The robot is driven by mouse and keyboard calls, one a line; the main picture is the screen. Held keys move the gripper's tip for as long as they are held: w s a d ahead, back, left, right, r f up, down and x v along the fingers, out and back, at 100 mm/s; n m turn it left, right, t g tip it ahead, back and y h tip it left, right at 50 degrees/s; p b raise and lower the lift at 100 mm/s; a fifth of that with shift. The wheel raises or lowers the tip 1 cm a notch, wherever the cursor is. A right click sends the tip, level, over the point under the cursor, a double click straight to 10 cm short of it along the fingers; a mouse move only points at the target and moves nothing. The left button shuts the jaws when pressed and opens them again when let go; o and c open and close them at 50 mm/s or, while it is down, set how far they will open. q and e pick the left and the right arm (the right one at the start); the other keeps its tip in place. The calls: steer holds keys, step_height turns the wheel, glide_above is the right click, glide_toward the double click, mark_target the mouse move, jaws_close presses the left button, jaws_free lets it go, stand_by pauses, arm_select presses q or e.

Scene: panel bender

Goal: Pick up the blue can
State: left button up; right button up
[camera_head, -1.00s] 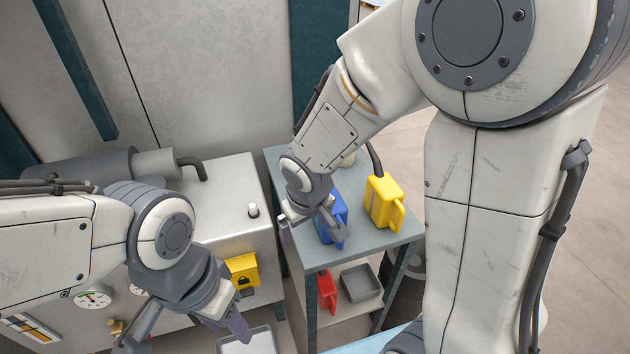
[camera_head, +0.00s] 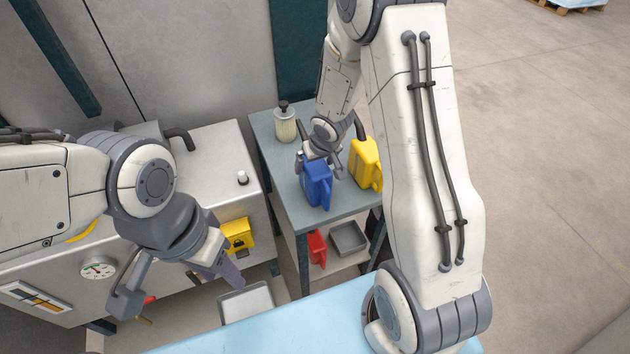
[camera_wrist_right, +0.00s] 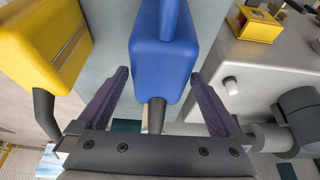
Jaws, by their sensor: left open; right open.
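The blue can (camera_head: 318,184) stands on the top of a grey side table (camera_head: 270,135). In the right wrist view the blue can (camera_wrist_right: 165,58) fills the space ahead of and between my right gripper's fingers. My right gripper (camera_head: 318,162) is open, its fingers (camera_wrist_right: 155,95) on either side of the can's near end; I cannot tell whether they touch it. My left gripper (camera_head: 175,285) is open and empty, in front of the grey machine cabinet.
A yellow can (camera_head: 365,163) stands close to the right of the blue can. A pale bottle (camera_head: 284,125) stands at the table's back left. A red can (camera_head: 317,247) and a grey tray (camera_head: 348,238) are on the lower shelf. A yellow lock box (camera_head: 237,234) juts from the cabinet.

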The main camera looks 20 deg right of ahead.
steer(key=b+x, duration=0.1)
steer(key=x, duration=0.1)
steer(key=b+x, duration=0.1)
steer(key=x, duration=0.1)
steer(key=shift+s+f+b, duration=0.2)
steer(key=shift+s+b, duration=0.15)
steer(key=shift+s, duration=0.05)
steer(key=shift+w+f, duration=0.2)
steer(key=shift+f, duration=0.05)
steer(key=shift+c, duration=0.6)
jaws_close()
steer(key=shift+r, duration=0.1)
steer(key=shift+r, duration=0.15)
